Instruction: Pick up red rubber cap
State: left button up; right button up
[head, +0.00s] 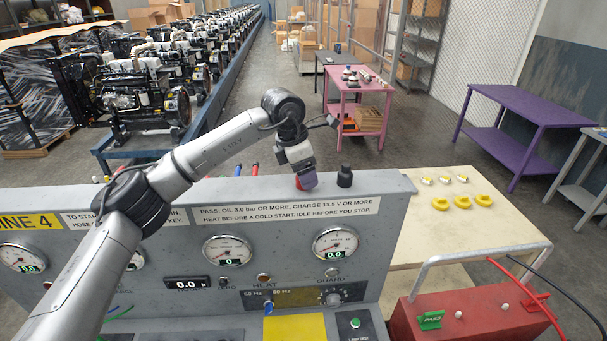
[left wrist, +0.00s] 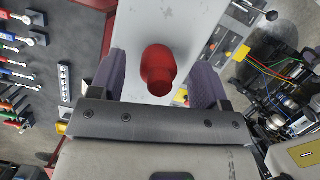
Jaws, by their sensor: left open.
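The red rubber cap (left wrist: 158,68) stands on the narrow grey top of the console in the left wrist view. It lies between the two purple fingers of my left gripper (head: 306,180), with a gap on both sides. In the head view only a sliver of red shows beside the fingers, which hide most of the cap. My left gripper is open, pointing down at the console's top edge. How far down the fingers reach around the cap is hard to tell. My right gripper is not in view.
A black cap (head: 345,176) stands just right of the gripper on the console (head: 200,215). A cream bench (head: 490,235) with yellow parts is to the right, and a red box (head: 465,310) is in front. A pink cart (head: 358,100) stands behind.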

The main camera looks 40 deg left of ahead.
pick_arm(q)
jog(key=shift+w+d+f, duration=0.1)
jog(key=shift+w+f, duration=0.05)
jog(key=shift+f, duration=0.5)
jog(key=c, duration=0.9)
